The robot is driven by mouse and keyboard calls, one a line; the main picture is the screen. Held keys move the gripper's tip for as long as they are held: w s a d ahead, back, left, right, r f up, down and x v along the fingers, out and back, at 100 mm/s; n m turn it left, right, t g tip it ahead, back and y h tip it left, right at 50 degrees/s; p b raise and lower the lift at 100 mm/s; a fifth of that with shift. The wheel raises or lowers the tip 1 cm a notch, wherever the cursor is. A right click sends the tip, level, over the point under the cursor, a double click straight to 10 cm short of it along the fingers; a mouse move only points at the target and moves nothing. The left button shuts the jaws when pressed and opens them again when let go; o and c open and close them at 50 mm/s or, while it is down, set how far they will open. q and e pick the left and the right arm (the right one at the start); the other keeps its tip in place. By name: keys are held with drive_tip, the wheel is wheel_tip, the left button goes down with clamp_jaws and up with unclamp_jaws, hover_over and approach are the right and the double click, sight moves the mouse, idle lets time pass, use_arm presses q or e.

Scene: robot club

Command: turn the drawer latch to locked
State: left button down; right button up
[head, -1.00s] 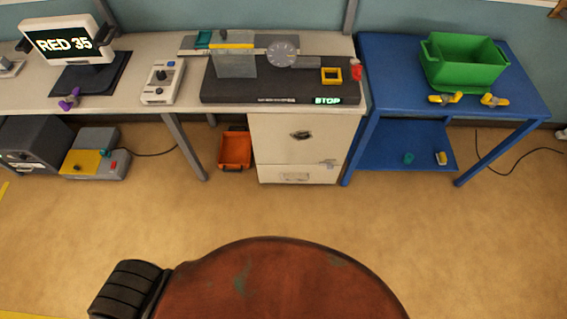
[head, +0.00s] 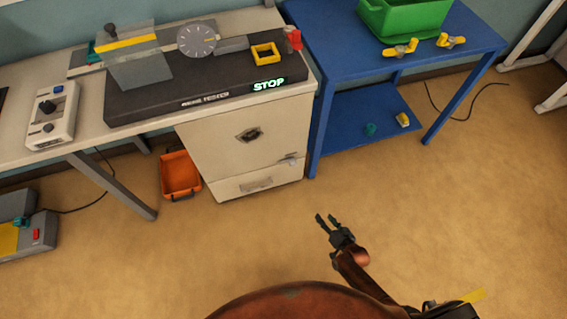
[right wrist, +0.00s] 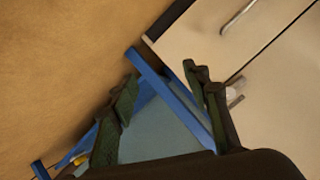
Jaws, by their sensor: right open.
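The white cabinet (head: 225,145) under the bench has a drawer (head: 240,186) at its bottom. The small pale drawer latch (head: 290,159) sits at the right of the seam above the drawer. In the right wrist view the latch (right wrist: 235,92) shows beyond the right finger, partly hidden by it. My right gripper (head: 327,217) is open and empty, over the floor to the right of and below the latch in the picture, apart from it. Its fingers (right wrist: 160,76) show spread in the right wrist view. My left gripper is out of view.
A blue table (head: 316,130) stands right beside the cabinet, its leg close to the latch side. An orange bin (head: 180,175) is on the floor at the cabinet's left. Floor in front of the cabinet is clear.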

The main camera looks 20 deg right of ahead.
drive_tip(key=w+a+r+m+t+y+b, duration=0.1)
drive_tip(key=w+a+r+m+t+b, duration=0.1)
drive_tip(key=w+b, duration=0.35)
drive_tip(key=w+a+r+m+t+b, duration=0.1)
drive_tip(key=w+a+r+t+b, duration=0.1)
drive_tip(key=w, duration=0.6)
drive_tip(key=m+t+b, duration=0.2)
drive_tip(key=m+b, duration=0.1)
drive_tip(key=b, duration=0.1)
approach(294, 166)
drive_tip(key=w, duration=0.5)
drive_tip(key=w+a+b, duration=0.1)
drive_tip(key=w, duration=0.3)
drive_tip(key=shift+w+a+f+b, duration=0.15)
drive_tip(key=shift+a+b, duration=0.25)
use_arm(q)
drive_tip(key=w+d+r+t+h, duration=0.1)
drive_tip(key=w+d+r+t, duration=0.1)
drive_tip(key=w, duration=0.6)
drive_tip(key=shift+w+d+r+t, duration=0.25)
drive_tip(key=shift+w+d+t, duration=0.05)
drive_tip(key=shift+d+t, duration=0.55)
use_arm(e)
drive_tip(key=shift+w+a, duration=0.1)
drive_tip(key=shift+w, duration=0.5)
drive_tip(key=shift+c, duration=0.6)
drive_tip(key=c, duration=1)
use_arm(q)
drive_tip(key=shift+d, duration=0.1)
